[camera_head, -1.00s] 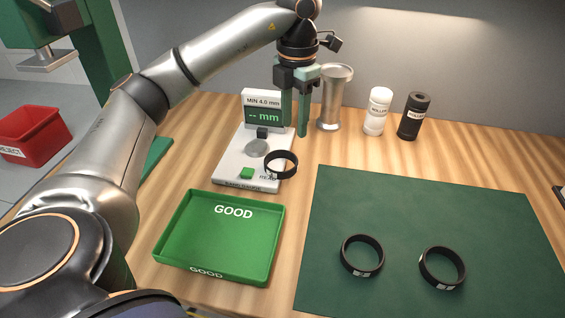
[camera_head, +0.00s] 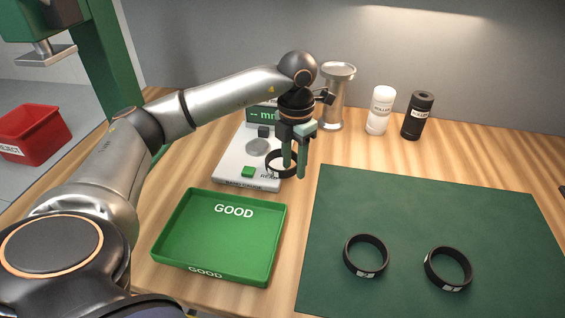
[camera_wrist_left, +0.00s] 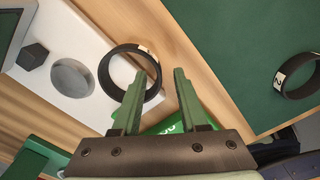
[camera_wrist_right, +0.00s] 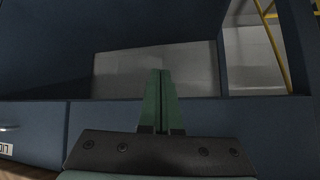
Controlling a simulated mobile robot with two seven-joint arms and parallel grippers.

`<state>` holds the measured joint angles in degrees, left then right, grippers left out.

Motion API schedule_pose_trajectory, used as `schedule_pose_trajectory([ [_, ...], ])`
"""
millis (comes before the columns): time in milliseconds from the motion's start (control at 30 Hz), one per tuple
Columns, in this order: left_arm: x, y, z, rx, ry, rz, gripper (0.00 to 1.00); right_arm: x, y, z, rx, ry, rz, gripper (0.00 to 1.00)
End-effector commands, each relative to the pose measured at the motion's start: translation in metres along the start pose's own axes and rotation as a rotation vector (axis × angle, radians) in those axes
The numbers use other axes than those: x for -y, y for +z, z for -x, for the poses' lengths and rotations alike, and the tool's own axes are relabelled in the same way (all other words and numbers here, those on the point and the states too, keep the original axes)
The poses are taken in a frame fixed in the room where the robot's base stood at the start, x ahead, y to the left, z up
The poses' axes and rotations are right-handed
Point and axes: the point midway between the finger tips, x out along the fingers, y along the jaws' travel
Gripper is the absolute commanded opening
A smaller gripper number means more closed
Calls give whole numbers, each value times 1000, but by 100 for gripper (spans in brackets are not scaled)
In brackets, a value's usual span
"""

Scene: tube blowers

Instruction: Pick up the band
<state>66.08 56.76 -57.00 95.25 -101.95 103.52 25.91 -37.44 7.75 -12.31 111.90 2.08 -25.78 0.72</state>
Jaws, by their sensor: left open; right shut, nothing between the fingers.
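A black band (camera_head: 272,174) lies at the right edge of the white gauge plate; it also shows in the left wrist view (camera_wrist_left: 104,74). My left gripper (camera_head: 294,172) is open, pointing down over this band, which its fingers partly hide. In the left wrist view, one finger (camera_wrist_left: 160,73) overlaps the band's opening and the other is outside it, with the band's right side between them. Contact cannot be told. Two more black bands (camera_head: 366,272) (camera_head: 449,284) lie on the green mat. My right gripper (camera_wrist_right: 160,73) is shut and empty, away from the table.
The gauge (camera_head: 233,166) has a display behind my left wrist. A green GOOD tray (camera_head: 214,244) stands in front of it. A metal cup (camera_head: 335,100), a white bottle (camera_head: 380,112) and a black bottle (camera_head: 417,117) stand behind. The green mat (camera_head: 420,210) is mostly clear.

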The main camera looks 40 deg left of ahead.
Motion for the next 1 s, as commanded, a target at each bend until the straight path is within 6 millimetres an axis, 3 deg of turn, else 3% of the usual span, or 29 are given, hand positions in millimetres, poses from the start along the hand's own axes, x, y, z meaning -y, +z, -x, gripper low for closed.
schedule_pose_trajectory([
  [300, 0, 0, -6, 2, 0, 0, 43, -1, 3, 1, 5, 1, 0, 0],
  [700, 0, 0, -6, 1, 0, 0, 0, -1, 3, 1, 6, 2, 0, 0],
  [1000, 0, 0, -6, 1, 0, 0, 0, -1, 4, 1, 6, 2, 0, 0],
])
